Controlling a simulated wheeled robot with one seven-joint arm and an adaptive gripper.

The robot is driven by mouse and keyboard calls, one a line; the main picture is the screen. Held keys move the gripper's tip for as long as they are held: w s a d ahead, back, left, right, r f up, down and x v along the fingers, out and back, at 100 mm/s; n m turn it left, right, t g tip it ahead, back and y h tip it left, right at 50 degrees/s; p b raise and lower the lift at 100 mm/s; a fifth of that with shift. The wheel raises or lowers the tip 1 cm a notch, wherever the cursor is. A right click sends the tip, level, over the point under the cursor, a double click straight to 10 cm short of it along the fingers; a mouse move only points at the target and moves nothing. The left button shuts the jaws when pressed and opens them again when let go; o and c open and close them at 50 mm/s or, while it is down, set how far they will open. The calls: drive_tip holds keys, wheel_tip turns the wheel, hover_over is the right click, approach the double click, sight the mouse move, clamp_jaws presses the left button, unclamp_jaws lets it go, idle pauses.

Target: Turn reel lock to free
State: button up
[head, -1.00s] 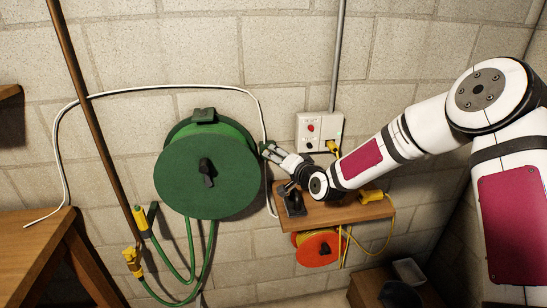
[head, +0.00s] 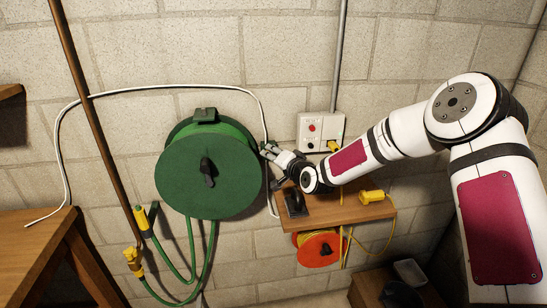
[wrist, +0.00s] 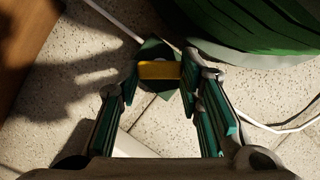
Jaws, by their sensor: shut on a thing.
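The green hose reel (head: 212,178) hangs on the block wall, with a black knob (head: 207,170) at its centre. It also shows at the upper right of the wrist view (wrist: 265,25). My gripper (head: 267,149) is just right of the reel, against the wall. In the wrist view my gripper (wrist: 161,73) is shut on a yellow lever (wrist: 159,70), which lies crosswise between the fingertips in front of a small dark green plate (wrist: 153,48). I take this lever to be the reel lock. In the head view it is hidden by my fingers.
A wooden shelf (head: 345,213) with a yellow plug (head: 372,196) is below my wrist. A socket box (head: 318,132) is above it, an orange reel (head: 318,250) below. A white cable (head: 175,86) loops over the green reel. A wooden bench (head: 40,240) stands left.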

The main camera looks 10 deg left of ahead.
drive_tip(key=shift+r, duration=0.1)
drive_tip(key=shift+s+a+r+n+h+p, duration=0.15)
drive_tip(key=shift+n+h, duration=0.65)
drive_tip(key=shift+n, duration=0.4)
drive_tip(key=shift+w+a+f+n+h+p, duration=0.1)
drive_tip(key=shift+n+h+p, duration=0.1)
drive_tip(key=shift+n+h, duration=0.8)
drive_tip(key=shift+s+a+r+n+h+p, duration=0.15)
drive_tip(key=shift+n+h, duration=0.45)
drive_tip(key=shift+n, duration=0.8)
drive_tip(key=shift+w+f, duration=0.1)
drive_tip(key=o, duration=1.2)
drive_tip(key=shift+c, duration=0.2)
